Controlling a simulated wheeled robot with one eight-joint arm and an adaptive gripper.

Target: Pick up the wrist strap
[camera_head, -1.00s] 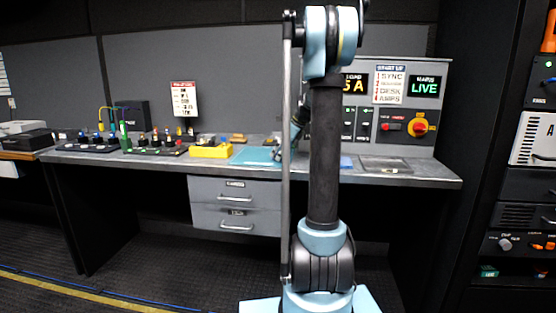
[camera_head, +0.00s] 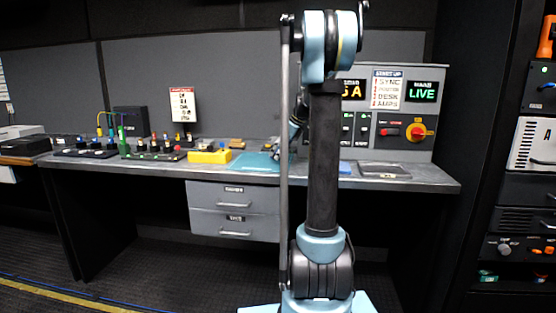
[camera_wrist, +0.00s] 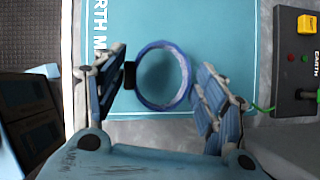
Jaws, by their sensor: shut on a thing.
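The wrist strap (camera_wrist: 163,42) is a blue ring with a black clasp on its left side. In the wrist view it sits between the two fingers of my gripper (camera_wrist: 165,85), which is shut on it. The teal earth mat (camera_wrist: 205,25) lies beneath it; whether the strap is clear of the mat is hard to tell. In the head view my gripper is mostly hidden behind my arm, above the teal mat (camera_head: 250,162), and the strap cannot be made out.
A dark box marked EARTH (camera_wrist: 297,75) with a yellow button and a green lead stands right of the mat. In the head view a yellow case (camera_head: 209,156) and patch boxes (camera_head: 150,153) stand left on the desk. A control panel (camera_head: 405,110) rises at the back right.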

